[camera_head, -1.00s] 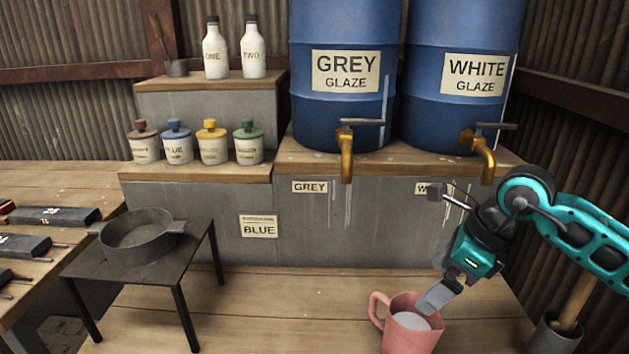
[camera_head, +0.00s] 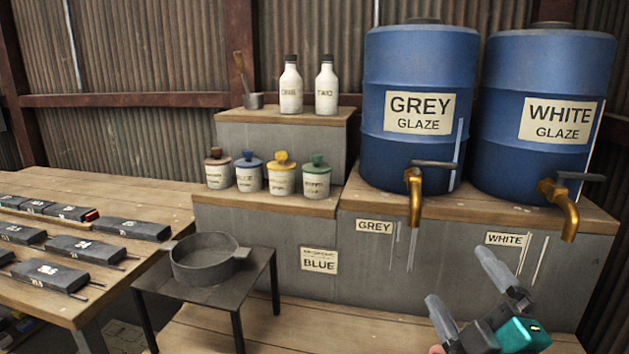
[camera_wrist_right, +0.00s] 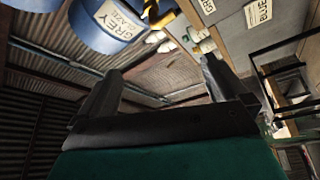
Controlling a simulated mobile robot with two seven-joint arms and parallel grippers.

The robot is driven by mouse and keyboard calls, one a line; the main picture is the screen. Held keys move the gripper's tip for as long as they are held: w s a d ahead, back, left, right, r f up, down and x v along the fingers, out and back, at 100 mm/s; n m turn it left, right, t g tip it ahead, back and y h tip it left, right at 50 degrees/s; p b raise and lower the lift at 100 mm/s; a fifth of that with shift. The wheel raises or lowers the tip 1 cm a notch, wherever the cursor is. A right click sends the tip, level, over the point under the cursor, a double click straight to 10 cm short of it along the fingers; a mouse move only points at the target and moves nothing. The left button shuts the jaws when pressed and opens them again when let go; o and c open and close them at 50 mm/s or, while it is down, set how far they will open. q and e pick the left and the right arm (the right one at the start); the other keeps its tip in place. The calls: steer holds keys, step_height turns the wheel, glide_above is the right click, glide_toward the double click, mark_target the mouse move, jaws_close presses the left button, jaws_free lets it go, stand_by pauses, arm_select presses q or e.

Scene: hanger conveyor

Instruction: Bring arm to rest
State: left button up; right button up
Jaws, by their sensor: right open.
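My right gripper (camera_head: 464,283) is at the lower right of the head view, in front of the grey block wall below the barrels. Its two fingers point up and stand apart with nothing between them. In the right wrist view the gripper (camera_wrist_right: 160,88) also shows its dark fingers spread and empty, with the roof and wall behind. Only a small pink patch shows at the bottom edge beside the gripper in the head view; the mug's body is out of view. My left gripper is in neither view.
Blue barrels marked grey glaze (camera_head: 415,150) and white glaze (camera_head: 545,75), with brass taps, stand behind the gripper. A grey pan (camera_head: 205,270) sits on a small black table (camera_head: 200,293). Several small jars and two bottles stand on steps. Numbered dark blocks lie on the left bench.

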steer(key=s+d+f+m+g+h, duration=0.1)
steer(key=f+m, duration=0.1)
steer(key=f, duration=0.1)
steer(key=s+d+f+m+g+h, duration=0.1)
steer(key=f+m+g+h, duration=0.1)
steer(key=f, duration=0.1)
steer(key=s+d+f+m+g+h, duration=0.1)
steer(key=f+m, duration=0.2)
steer(key=shift+d+g, duration=0.3)
steer(key=shift+g, duration=0.1)
steer(key=s+a+f+m+g+y, duration=0.1)
steer(key=s+a+f+m+g, duration=0.15)
steer(key=s+f+g, duration=0.5)
steer(key=s+a+f+m+g+y, duration=0.1)
steer(key=s+f+m+g, duration=0.3)
steer(key=s+f, duration=0.6)
arm_select(q)
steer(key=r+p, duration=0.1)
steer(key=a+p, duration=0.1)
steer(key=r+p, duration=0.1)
steer(key=p, duration=0.1)
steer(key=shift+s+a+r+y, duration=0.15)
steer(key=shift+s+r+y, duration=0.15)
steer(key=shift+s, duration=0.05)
arm_select(e)
steer(key=w+a+f+n+t+y, duration=0.1)
steer(key=w+a+f+t, duration=0.1)
steer(key=w+t, duration=0.4)
steer(key=shift+w+a+f+n+t, duration=0.15)
steer(key=shift+a+n+t, duration=0.2)
